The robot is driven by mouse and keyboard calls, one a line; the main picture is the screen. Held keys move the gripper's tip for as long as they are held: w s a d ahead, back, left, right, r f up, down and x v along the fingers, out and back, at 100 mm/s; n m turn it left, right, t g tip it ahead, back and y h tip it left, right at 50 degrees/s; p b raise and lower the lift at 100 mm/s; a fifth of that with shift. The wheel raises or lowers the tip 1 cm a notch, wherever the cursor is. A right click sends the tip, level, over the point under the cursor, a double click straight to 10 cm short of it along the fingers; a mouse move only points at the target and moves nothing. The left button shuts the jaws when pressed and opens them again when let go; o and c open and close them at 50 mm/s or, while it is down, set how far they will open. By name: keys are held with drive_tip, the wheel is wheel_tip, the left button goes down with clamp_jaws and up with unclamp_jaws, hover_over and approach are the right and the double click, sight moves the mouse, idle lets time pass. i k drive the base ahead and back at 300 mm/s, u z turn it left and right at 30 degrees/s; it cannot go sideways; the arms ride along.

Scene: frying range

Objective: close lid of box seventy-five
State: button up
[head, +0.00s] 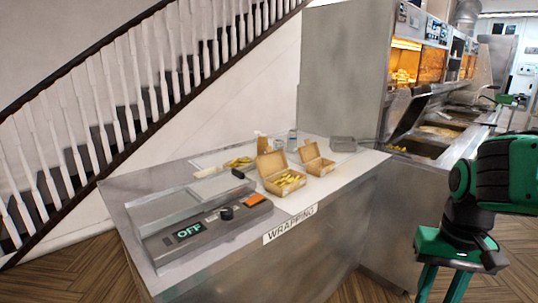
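Two open cardboard boxes stand on the wrapping counter. The nearer, larger box (268,163) has its lid raised at the back and yellow fries inside. The smaller box (318,168) is just behind it to the right, also with its lid up; its contents are hard to see. No number is readable on either, so I cannot tell which is box seventy-five. My gripper (443,288) is at the lower right, apart from the boxes and pointing down. Its two green fingers are spread with nothing visible between them; the tips are cut off by the frame edge.
The steel counter (318,240) carries a sealing machine (205,225) reading OFF at the front left. Loose fries (240,162), small containers and a grey box (343,144) lie farther back. A fryer range (430,150) stands behind at right. Wooden floor is clear in front.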

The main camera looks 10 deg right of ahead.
sight(269, 164)
drive_tip(key=u, duration=0.05)
drive_tip(key=i, duration=1)
drive_tip(key=z, duration=0.1)
drive_tip(key=k, duration=1.3)
drive_tip(key=z, duration=0.25)
drive_tip(key=i, duration=1.7)
drive_tip(key=u, duration=0.55)
